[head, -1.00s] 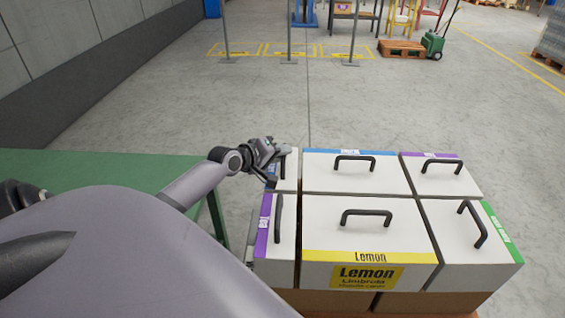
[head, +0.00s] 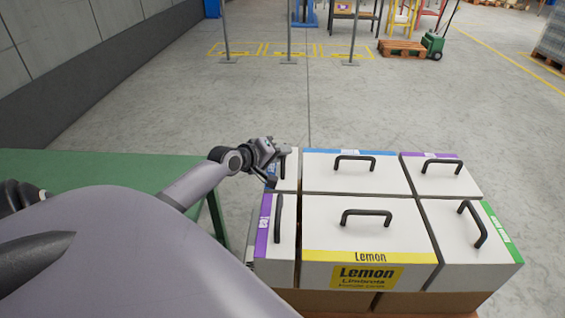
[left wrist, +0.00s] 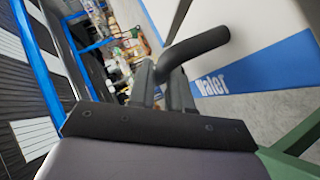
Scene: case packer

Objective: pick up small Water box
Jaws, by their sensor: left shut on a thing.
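The small Water box (head: 290,183) is the narrow white box at the back left of the stack, with a blue edge strip. Its black handle (head: 284,163) stands on top. In the left wrist view the handle (left wrist: 200,45) is large, and the white box (left wrist: 265,30) has a blue band reading "Water". My left gripper (head: 273,161) is at this handle, shut on it, and hides part of the box. In the left wrist view its fingers (left wrist: 165,85) meet the handle's end. The box sits level among its neighbours. My right gripper is not in view.
A Lemon box (head: 366,225) is at the front, with a purple-striped box (head: 283,245) left of it. A blue-striped box (head: 357,178), another purple-striped box (head: 440,180) and a green-striped box (head: 465,240) adjoin. A green table (head: 110,172) stands left.

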